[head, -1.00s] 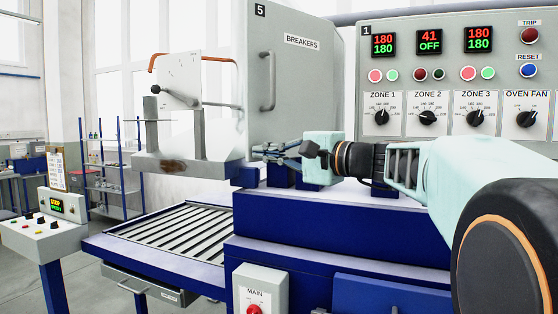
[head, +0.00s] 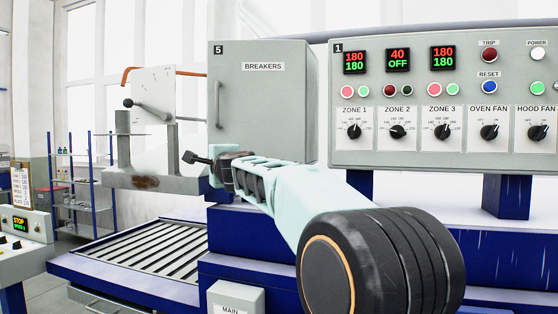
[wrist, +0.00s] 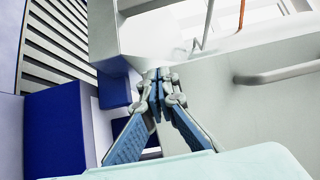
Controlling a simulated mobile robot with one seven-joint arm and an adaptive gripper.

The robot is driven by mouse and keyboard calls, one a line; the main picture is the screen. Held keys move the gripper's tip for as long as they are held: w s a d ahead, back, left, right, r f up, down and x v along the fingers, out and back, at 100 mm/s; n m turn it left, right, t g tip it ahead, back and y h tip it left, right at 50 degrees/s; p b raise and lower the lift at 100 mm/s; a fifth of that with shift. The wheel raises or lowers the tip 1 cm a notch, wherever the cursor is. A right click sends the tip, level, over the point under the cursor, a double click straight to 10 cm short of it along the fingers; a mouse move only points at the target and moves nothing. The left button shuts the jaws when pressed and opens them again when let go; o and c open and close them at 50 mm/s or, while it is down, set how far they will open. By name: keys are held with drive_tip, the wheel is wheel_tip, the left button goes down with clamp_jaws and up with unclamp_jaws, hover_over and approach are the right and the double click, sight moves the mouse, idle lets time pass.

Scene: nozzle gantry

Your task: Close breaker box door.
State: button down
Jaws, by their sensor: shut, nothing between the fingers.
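The breaker box door (head: 265,110) is a grey panel marked BREAKERS, with a bar handle (head: 217,105) near its left edge. It faces the head camera almost squarely; I cannot tell whether it is fully flush with its box. My gripper (head: 188,157) is shut and empty, at the lower left of the door and below the handle. In the wrist view my gripper (wrist: 158,76) has its fingertips together, with the handle (wrist: 280,74) to their right on the grey door surface. Contact between fingers and door cannot be made out.
A control panel (head: 450,155) with dials and displays stands to the right. A grey bracket (head: 150,180) stands left of my gripper, above a slatted roller bed (head: 140,250). A MAIN switch box (head: 236,298) is below.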

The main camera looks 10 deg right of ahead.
drive_tip(key=w+d+m+h+p, duration=0.2)
drive_tip(key=w+h+p, duration=0.2)
drive_tip(key=w+p, duration=0.2)
drive_tip(key=w, duration=0.2)
drive_tip(key=shift+w+d+r+m+p, duration=0.15)
drive_tip(key=shift+w+d+m+p, duration=0.15)
drive_tip(key=shift+w+p, duration=0.1)
drive_tip(key=shift+s, duration=0.1)
